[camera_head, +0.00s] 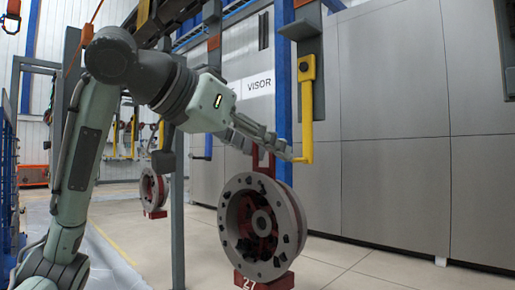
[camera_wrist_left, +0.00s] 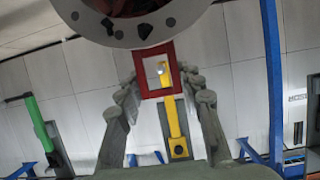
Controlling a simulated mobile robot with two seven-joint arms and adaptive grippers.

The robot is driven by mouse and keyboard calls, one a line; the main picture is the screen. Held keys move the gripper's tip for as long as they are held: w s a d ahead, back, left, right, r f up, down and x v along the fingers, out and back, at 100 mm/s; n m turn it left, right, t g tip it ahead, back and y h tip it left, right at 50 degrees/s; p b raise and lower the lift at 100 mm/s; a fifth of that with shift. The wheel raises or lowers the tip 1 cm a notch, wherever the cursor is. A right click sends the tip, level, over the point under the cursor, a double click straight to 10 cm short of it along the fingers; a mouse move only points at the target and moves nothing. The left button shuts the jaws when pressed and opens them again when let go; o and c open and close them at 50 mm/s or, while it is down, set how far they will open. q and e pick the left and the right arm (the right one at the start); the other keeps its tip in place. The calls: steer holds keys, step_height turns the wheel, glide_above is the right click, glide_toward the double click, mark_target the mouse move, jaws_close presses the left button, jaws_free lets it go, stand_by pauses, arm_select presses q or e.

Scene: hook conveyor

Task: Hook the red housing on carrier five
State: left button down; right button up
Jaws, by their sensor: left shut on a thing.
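The red housing (camera_head: 256,226) is a round grey-rimmed drum with red inside, a red base marked 27 and a square red loop on top. My left gripper (camera_head: 277,148) is shut on the loop, and the housing hangs below it. In the left wrist view the fingers flank the red loop (camera_wrist_left: 142,78). A yellow hook (camera_head: 307,110) hangs from a grey carrier (camera_head: 312,62), its lower arm reaching left to the gripper. In the wrist view the hook (camera_wrist_left: 174,118) shows through the loop's opening; I cannot tell whether its tip is inside or behind. No carrier number is readable.
Another red housing (camera_head: 153,190) hangs farther back on the left. A blue post (camera_head: 284,80) and a grey post (camera_head: 178,220) stand near the arm. Grey panels (camera_head: 395,170) line the back. The floor (camera_head: 340,265) at the lower right is clear.

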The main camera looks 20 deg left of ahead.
arm_select(q)
glide_toward(305, 157)
steer(key=shift+w+d+f, duration=0.5)
steer(key=shift+w+f, duration=0.55)
steer(key=shift+w, duration=0.2)
steer(key=shift+w+d+f, duration=0.1)
steer(key=shift+w+d, duration=0.2)
steer(key=shift+w, duration=0.55)
steer(key=shift+w+d, duration=0.3)
steer(key=shift+w, duration=0.5)
steer(key=shift+w+d+f, duration=0.15)
steer(key=shift+w+f, duration=0.2)
steer(key=shift+w, duration=0.05)
steer(key=shift+w+f, duration=0.15)
steer(key=shift+f, duration=0.1)
